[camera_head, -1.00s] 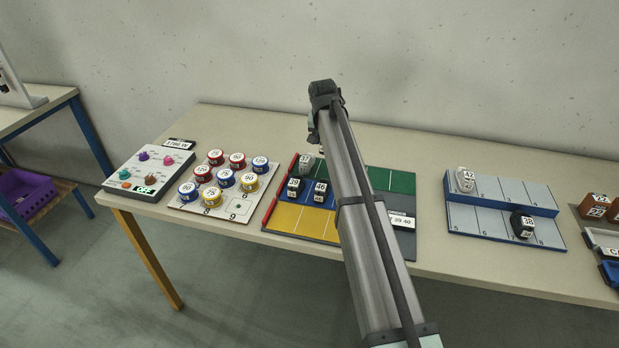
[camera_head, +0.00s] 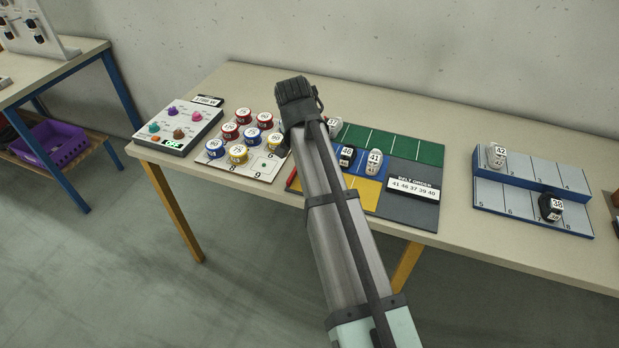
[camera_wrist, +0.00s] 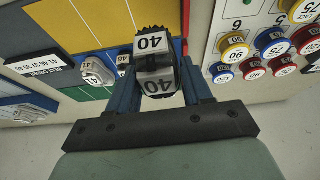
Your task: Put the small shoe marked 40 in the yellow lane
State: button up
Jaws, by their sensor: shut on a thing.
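My gripper (camera_wrist: 158,72) is shut on a small dark shoe (camera_wrist: 155,62) with white labels reading 40, held in the wrist view. In the head view my arm hides the gripper's fingers and this shoe. The yellow lane (camera_head: 366,190) is the near strip of the lane board, partly behind my arm; it also shows at the top of the wrist view (camera_wrist: 60,22). The held shoe appears close to the board's red edge (camera_wrist: 186,14); its height above it I cannot tell.
A black shoe 46 (camera_head: 347,156) and a pale shoe 41 (camera_head: 374,162) stand in the blue lane. Another shoe (camera_head: 333,126) is by the green lane (camera_head: 400,146). The belt order card (camera_head: 413,189) lies on grey.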

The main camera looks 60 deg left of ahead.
jog(key=shift+f, duration=5)
jog(key=shift+f, duration=0.1)
jog(key=o, duration=0.8)
jog(key=shift+c, duration=0.2)
jog(key=v, duration=1.2)
jog(key=shift+w, duration=0.1)
